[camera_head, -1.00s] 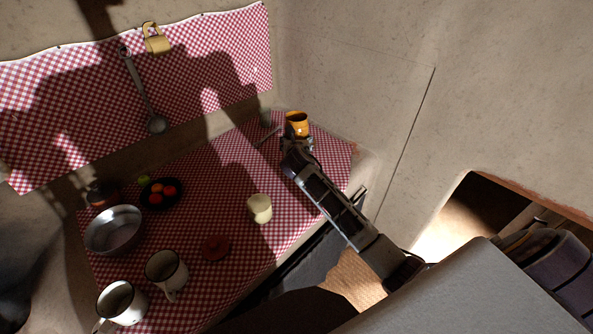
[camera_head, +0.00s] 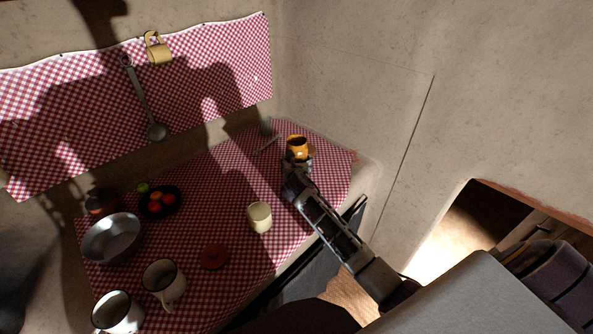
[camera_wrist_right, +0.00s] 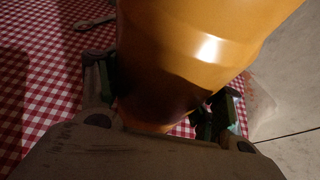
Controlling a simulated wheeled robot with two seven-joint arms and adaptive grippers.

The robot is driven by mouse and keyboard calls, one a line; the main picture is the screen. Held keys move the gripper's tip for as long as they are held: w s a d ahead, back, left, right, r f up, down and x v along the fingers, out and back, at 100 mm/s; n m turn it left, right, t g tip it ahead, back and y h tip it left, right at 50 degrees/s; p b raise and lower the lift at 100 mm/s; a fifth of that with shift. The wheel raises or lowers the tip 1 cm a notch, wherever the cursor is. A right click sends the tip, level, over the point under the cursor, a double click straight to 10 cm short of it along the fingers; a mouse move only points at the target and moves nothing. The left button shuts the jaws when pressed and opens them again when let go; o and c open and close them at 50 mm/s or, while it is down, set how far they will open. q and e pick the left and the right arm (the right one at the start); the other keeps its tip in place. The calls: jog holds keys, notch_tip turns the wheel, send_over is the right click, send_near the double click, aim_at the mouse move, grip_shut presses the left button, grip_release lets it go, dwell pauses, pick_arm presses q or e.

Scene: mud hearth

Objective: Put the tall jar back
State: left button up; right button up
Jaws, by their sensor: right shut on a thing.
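The tall jar is the orange-yellow jar (camera_head: 297,146), upright near the right end of the checked counter in the head view. My right gripper (camera_head: 298,163) is shut around its lower part. In the right wrist view the jar (camera_wrist_right: 195,45) fills the upper middle between my two fingers (camera_wrist_right: 165,108). The jar's base is mostly hidden, and I cannot tell whether it touches the cloth. My left gripper is not in view.
A cream cup (camera_head: 259,217) stands left of my right arm. A red lid (camera_head: 214,256), two white mugs (camera_head: 164,284), a metal bowl (camera_head: 112,238) and a dark fruit plate (camera_head: 160,201) lie farther left. A spoon (camera_head: 267,145) lies behind the jar. Cloth around the jar is mostly clear.

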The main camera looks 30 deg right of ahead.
jog(key=shift+f, duration=1.5)
jog(key=shift+f, duration=0.15)
jog(key=o, duration=1.2)
jog(key=shift+o, duration=0.2)
jog(key=shift+s+a+r, duration=0.25)
jog(key=shift+s+r, duration=0.15)
jog(key=shift+s, duration=0.15)
jog(key=v, duration=1)
jog(key=shift+s+a, duration=0.15)
jog(key=shift+s, duration=0.15)
